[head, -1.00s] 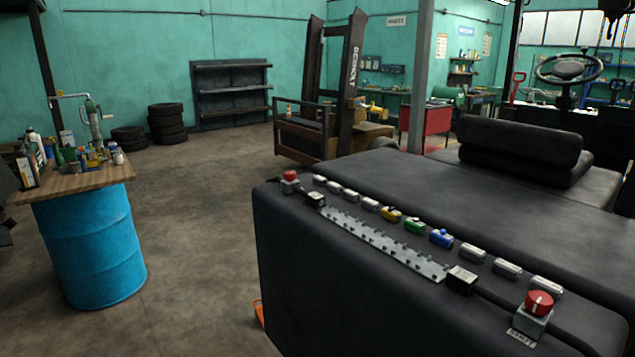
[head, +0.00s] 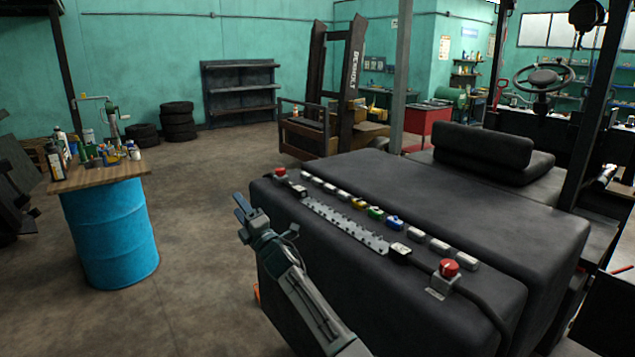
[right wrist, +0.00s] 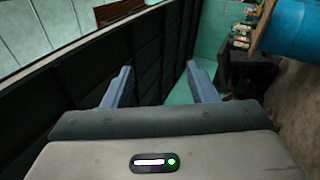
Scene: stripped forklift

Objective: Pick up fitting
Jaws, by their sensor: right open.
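A row of small fittings lies along the top of the black forklift body (head: 470,215). Among them are a yellow fitting (head: 359,203), a green fitting (head: 376,212) and a blue fitting (head: 394,222), with several white ones such as a white fitting (head: 416,234). I cannot tell which one the task means. My right gripper (head: 241,208) is open and empty, left of the body's near left corner and apart from the fittings. In the right wrist view its two fingers (right wrist: 160,85) stand apart with nothing between them. My left gripper is not in view.
A toothed metal strip (head: 345,226) runs beside the fittings. A red knob (head: 449,268) and another red knob (head: 280,172) stand at the row's ends. A blue drum (head: 110,235) with a cluttered wooden top stands left. Floor between drum and forklift is clear.

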